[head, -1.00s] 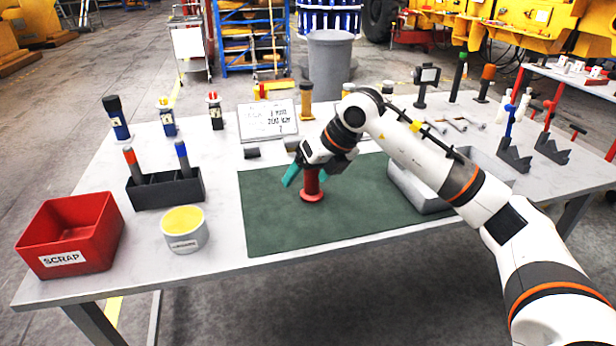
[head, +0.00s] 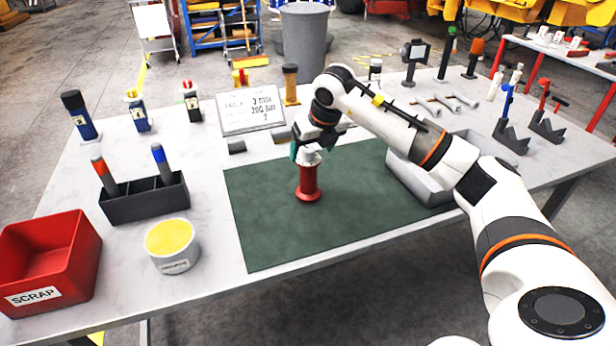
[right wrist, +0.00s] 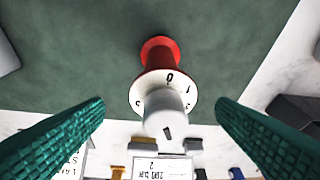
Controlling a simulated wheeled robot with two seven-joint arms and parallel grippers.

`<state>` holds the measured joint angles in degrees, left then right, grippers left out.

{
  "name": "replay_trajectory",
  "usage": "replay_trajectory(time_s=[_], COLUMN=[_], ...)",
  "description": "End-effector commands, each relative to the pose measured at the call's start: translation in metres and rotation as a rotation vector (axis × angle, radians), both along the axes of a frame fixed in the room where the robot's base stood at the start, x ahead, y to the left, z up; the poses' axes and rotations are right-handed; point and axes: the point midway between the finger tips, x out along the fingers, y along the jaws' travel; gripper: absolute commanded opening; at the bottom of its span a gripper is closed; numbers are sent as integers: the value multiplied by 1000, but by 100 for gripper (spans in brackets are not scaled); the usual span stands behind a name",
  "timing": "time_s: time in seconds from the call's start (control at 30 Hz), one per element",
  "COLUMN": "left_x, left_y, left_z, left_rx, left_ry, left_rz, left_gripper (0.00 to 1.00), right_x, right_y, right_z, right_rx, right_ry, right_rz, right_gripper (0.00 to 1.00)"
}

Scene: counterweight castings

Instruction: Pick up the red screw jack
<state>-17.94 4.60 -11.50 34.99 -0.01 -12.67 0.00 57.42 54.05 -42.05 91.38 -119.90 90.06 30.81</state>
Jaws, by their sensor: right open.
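The red screw jack (head: 308,188) stands upright on the green mat (head: 345,210) in the head view. It has a red flanged base and a white top. In the right wrist view the jack (right wrist: 159,62) shows a white collar with black digits and a white knob. My right gripper (head: 307,153) is at the jack's top, coming from behind it in the head view. In the right wrist view its two teal fingers (right wrist: 160,108) are spread wide, with the white knob between their tips and clear gaps on both sides. My left gripper is not in view.
A sign (head: 251,110) and small blocks lie behind the mat. A grey tray (head: 412,187) is right of it. A yellow-topped tin (head: 174,262), a black holder (head: 146,205) and a red scrap bin (head: 78,262) stand left. The mat's front is clear.

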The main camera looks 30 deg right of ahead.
Motion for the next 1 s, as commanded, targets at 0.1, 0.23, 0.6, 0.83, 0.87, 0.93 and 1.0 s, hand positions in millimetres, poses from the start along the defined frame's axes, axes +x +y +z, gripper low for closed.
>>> replay_trajectory(time_s=[0.1,0.23,0.6,0.83,0.87,0.93,1.0], left_x=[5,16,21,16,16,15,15], left_y=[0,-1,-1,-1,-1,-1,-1], left_z=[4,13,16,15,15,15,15], left_rx=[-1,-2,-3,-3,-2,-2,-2], left_ry=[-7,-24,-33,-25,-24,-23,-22], left_rz=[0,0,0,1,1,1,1], left_gripper=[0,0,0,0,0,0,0], right_x=[3,10,20,20,20,20,20], right_y=[1,3,2,2,2,2,2], right_z=[-8,-26,-50,-50,-50,-50,-50], right_rx=[0,1,0,0,0,0,0], right_ry=[3,5,-1,-1,-1,-1,-1], right_rz=[1,1,1,1,1,1,1], right_gripper=[80,80,80,55,50,39,28])
